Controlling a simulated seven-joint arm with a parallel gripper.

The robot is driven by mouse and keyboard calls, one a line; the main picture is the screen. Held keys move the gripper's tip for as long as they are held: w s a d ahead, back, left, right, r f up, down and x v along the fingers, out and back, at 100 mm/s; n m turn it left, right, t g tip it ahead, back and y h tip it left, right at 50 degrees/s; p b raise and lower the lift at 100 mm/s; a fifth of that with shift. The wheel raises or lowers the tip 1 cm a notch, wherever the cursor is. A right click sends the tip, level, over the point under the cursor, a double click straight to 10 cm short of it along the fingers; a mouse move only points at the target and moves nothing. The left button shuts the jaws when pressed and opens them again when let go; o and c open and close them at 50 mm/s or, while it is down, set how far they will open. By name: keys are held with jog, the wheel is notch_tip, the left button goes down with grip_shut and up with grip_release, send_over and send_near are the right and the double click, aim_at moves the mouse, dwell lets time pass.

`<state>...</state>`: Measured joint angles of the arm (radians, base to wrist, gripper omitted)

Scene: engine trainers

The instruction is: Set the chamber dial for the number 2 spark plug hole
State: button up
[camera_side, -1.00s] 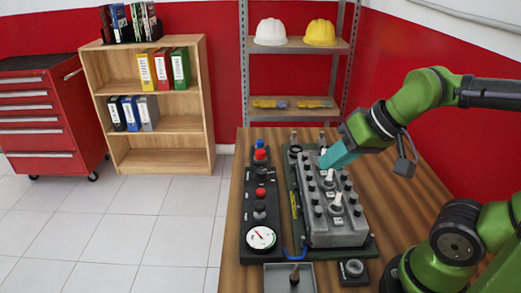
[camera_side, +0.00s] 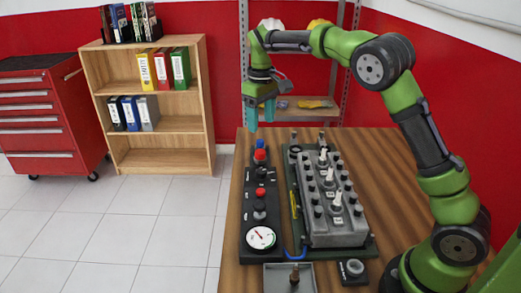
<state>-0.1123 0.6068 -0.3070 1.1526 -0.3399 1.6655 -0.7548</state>
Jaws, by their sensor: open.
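A black control panel (camera_side: 247,226) lies along the left of the wooden table, with a blue knob (camera_side: 260,144), red knobs, small black knobs and a white round gauge (camera_side: 261,238). I cannot tell which knob is the chamber dial, nor read any labels. A grey engine block (camera_side: 336,234) stands to the right of the panel, with several white-topped spark plugs (camera_side: 336,199) in a row. Which hole is number 2 is too small to read. My gripper (camera_side: 262,122) has teal fingers, is open and empty, and hangs above the far end of the panel, pointing down.
A grey tray (camera_side: 275,281) with an upright brown-topped piece and a black block with a ring (camera_side: 354,270) sit at the near edge. A green base (camera_side: 370,249) lies under the engine block. The table (camera_side: 398,200) is clear to the right.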

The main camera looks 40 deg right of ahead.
send_near(261, 171)
jog(key=shift+n, duration=0.3)
notch_tip(261, 171, down, 9)
jog(key=shift+w+d+r, duration=0.15)
jog(key=shift+d, duration=0.05)
jog(key=c, duration=1)
